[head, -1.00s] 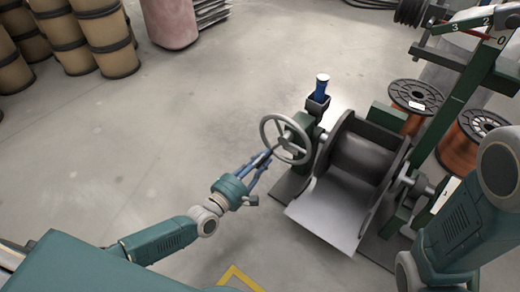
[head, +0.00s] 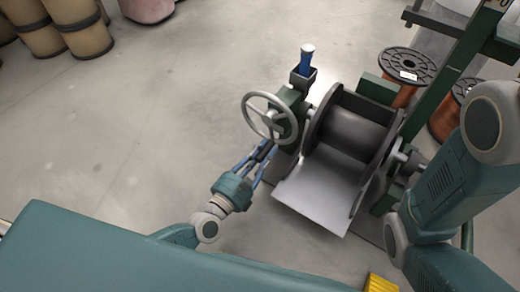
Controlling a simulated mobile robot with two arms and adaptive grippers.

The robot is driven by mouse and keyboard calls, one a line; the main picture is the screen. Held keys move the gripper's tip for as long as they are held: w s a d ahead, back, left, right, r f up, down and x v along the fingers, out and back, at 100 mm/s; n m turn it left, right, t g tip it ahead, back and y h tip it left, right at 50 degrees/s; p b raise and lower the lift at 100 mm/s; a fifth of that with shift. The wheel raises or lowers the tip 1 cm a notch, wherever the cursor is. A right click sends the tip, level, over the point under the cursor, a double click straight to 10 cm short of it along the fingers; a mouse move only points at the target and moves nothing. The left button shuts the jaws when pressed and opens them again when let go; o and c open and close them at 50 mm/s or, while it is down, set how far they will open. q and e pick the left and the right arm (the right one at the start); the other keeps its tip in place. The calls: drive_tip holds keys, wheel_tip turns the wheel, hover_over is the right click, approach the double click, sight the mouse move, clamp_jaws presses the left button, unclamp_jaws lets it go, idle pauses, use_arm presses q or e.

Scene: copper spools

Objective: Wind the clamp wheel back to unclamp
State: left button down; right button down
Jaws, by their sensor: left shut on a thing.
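The clamp wheel (head: 249,107), a grey spoked handwheel, sits on the left side of the green winding machine. My left gripper (head: 266,150) reaches up from below with its blue fingers shut at the wheel's lower edge. The exact contact with the wheel is small and partly hidden by the fingers. A blue-handled part with a pale top (head: 307,60) stands upright in a dark holder behind the wheel. My right gripper is outside the view; only my right arm's links show at the right.
The machine's grey cradle (head: 313,196) with round side flanges lies right of the wheel. Copper spools (head: 408,66) stand behind it. Brown drums (head: 78,30) stand at the upper left. The floor left of the wheel is clear.

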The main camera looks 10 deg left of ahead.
use_arm(q)
drive_tip(key=shift+s+d, duration=0.25)
drive_tip(key=shift+d, duration=0.35)
drive_tip(key=c, duration=1.6)
unclamp_jaws()
drive_tip(key=shift+r, duration=0.1)
drive_tip(key=shift+o, duration=0.2)
drive_tip(key=shift+w+a, duration=0.1)
drive_tip(key=shift+a, duration=0.1)
